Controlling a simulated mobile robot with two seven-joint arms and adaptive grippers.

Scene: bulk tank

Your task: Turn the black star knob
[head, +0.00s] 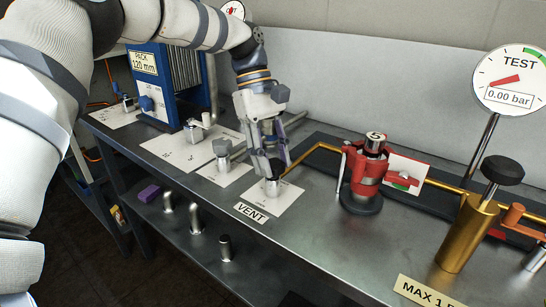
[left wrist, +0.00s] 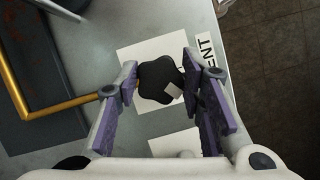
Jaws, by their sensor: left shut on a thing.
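The black star knob (left wrist: 158,80) sits on a small valve on a white card (head: 290,196) beside the VENT label (head: 250,212). My left gripper (head: 272,158) comes down on it from above. In the left wrist view the knob lies between the two purple-padded fingers (left wrist: 161,80), which are shut on it. In the head view the fingers hide much of the knob. My right gripper is in neither view.
A red clamp fitting (head: 367,175) stands right of the valve, with a brass pipe (head: 318,148) between. Further right are a brass cylinder (head: 468,235) and the TEST gauge (head: 511,80) reading 0.00 bar. A blue PACK unit (head: 165,85) stands at the back left.

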